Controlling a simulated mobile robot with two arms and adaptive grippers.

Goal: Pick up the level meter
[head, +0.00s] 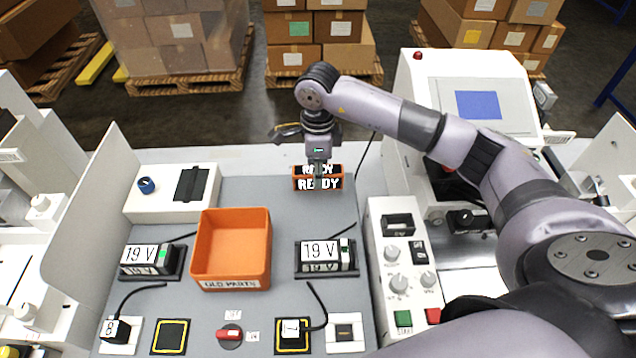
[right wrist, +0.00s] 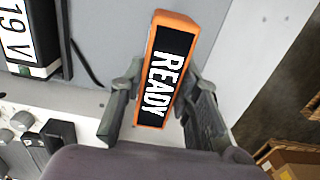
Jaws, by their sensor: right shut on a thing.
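The level meter (right wrist: 165,75) is an orange block with a black face reading READY. In the head view the level meter (head: 304,184) is at the back of the grey work panel, directly below my right gripper (head: 318,170). In the right wrist view my right gripper (right wrist: 163,112) has its two fingers on either side of the meter, shut on it. I cannot tell whether the meter is touching the panel or lifted. My left gripper is not in view.
An orange OLD PARTS bin (head: 233,280) stands mid-panel between two 19 V units (head: 150,260) (head: 325,257). A white control box (head: 397,265) with knobs stands to the right. A white block (head: 140,203) with a blue ring is at the back left.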

